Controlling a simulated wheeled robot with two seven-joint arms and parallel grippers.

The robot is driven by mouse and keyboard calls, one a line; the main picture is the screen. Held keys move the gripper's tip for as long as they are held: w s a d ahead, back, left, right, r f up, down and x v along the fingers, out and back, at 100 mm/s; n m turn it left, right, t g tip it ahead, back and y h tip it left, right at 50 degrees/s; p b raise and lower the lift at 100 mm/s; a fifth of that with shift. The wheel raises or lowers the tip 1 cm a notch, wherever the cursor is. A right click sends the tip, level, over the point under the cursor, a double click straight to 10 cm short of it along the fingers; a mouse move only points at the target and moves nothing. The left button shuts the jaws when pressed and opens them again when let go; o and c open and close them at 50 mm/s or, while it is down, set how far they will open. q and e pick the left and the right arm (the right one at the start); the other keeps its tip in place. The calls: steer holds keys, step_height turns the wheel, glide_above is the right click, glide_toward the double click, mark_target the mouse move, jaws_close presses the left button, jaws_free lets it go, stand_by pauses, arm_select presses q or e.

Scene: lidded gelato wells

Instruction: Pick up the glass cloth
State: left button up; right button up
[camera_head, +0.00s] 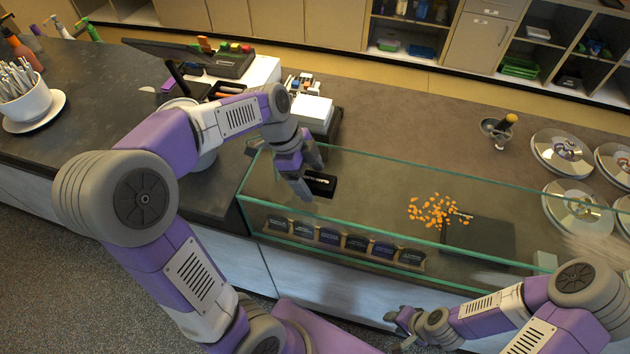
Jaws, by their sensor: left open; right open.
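I cannot pick out the glass cloth with certainty. A small pale green block (545,261), which could be a folded cloth, sits at the right by the glass front. My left gripper (309,180) is open, pointing down behind the glass at the counter's left end. My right gripper (397,322) is open and empty, low in front of the counter.
A glass guard (400,215) runs along the counter front, with several dark labels behind it. Orange pieces (437,210) lie near a dark board (478,241). Several round metal lids (562,154) are at the right. A payment stand (185,62) and white cup (24,101) are at the left.

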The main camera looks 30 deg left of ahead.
mark_target(310, 178)
arm_select(q)
steer(key=c, duration=1.1)
steer(key=shift+o, duration=0.2)
steer(key=shift+r, duration=0.1)
step_height(310, 178, up, 10)
steer(key=shift+p, duration=0.35)
